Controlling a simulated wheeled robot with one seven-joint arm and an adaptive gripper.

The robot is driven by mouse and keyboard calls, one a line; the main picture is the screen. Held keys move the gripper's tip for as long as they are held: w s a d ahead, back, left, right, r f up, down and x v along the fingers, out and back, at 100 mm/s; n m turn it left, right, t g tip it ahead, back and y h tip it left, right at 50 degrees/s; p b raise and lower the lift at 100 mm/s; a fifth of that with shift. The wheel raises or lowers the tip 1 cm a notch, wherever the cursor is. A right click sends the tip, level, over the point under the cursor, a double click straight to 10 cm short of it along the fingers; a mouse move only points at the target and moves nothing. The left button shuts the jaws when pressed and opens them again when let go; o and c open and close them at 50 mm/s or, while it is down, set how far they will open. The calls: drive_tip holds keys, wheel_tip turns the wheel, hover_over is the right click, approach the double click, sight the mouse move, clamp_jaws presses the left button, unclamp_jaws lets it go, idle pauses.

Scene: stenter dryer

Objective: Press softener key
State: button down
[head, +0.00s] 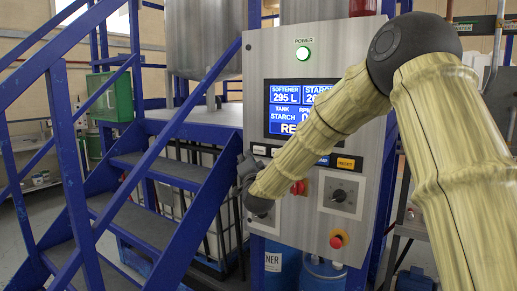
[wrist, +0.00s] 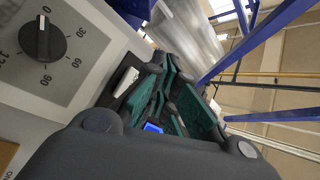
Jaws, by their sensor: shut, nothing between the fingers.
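The grey control panel (head: 380,190) stands upright with a row of keys under its screen. A pale key (head: 259,150) sits at the left end of that row, its label too small to read. My gripper (head: 243,168) is at the panel's left edge, just left of and below that key. Its fingers are shut and empty. In the wrist view the dark green-padded fingers (wrist: 172,98) lie right beside a pale key (wrist: 124,84); I cannot tell whether they touch it. My arm hides part of the screen and the middle of the key row.
The screen (head: 284,98) reads SOFTENER 295 L. An orange RESET key (head: 346,163), a black dial (head: 339,195) and a red button (head: 337,240) are on the panel. Blue stairs (head: 165,170) with rails stand close left. A dial also shows in the wrist view (wrist: 42,40).

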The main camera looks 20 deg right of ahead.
sight(260, 150)
drive_tip(key=shift+w+d+b, duration=0.45)
drive_tip(key=shift+w+d, duration=0.5)
drive_tip(key=shift+d, duration=0.3)
drive_tip(key=shift+w+d, duration=0.1)
idle(0.6)
drive_tip(key=shift+w+d+b, duration=0.15)
drive_tip(key=shift+d+b, duration=0.1)
drive_tip(key=shift+b, duration=0.15)
drive_tip(key=shift+w+d, duration=0.35)
drive_tip(key=shift+d, duration=0.05)
idle(1.1)
drive_tip(key=shift+s+a+b, duration=0.15)
drive_tip(key=shift+a+b, duration=0.05)
drive_tip(key=shift+b, duration=0.2)
drive_tip(key=shift+s+a+b, duration=0.3)
drive_tip(key=shift+s+a, duration=0.15)
drive_tip(key=shift+a, duration=0.1)
drive_tip(key=shift+a, duration=0.1)
